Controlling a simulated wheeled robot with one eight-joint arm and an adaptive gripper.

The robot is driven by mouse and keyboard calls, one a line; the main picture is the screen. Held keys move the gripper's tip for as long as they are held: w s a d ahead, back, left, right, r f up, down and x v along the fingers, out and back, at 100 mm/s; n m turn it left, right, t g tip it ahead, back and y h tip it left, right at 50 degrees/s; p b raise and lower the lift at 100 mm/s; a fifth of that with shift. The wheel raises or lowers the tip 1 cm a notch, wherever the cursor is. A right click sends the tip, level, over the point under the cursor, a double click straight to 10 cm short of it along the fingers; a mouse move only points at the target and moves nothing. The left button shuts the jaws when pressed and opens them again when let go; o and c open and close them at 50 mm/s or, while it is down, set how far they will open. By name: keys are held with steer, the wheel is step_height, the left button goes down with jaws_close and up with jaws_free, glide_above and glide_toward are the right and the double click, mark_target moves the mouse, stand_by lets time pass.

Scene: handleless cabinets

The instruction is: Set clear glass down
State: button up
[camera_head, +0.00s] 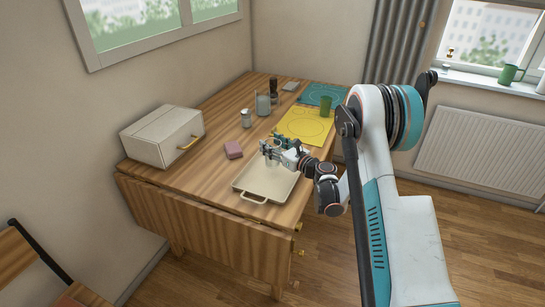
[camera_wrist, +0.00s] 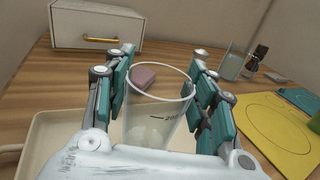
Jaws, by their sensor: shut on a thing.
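The clear glass (camera_wrist: 158,112) stands upright between the two fingers of my gripper (camera_wrist: 160,95) in the wrist view. My gripper is shut on it, with one finger on each side. The cream tray (camera_wrist: 50,130) lies below and around the glass in that view. In the head view, my gripper (camera_head: 275,148) is over the far part of the tray (camera_head: 250,190), and the glass is small and hard to make out there. I cannot tell whether the glass bottom touches the tray; my gripper's body hides it.
A pink block (camera_head: 233,149) lies left of the tray. A white box with a gold handle (camera_head: 160,135) stands at the table's left. The tray's front part is clear.

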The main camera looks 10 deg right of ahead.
steer(key=shift+f+b, duration=0.75)
steer(key=shift+f, duration=1.3)
steer(key=shift+f, duration=0.1)
steer(key=o, duration=1.6)
steer(key=shift+c, duration=0.2)
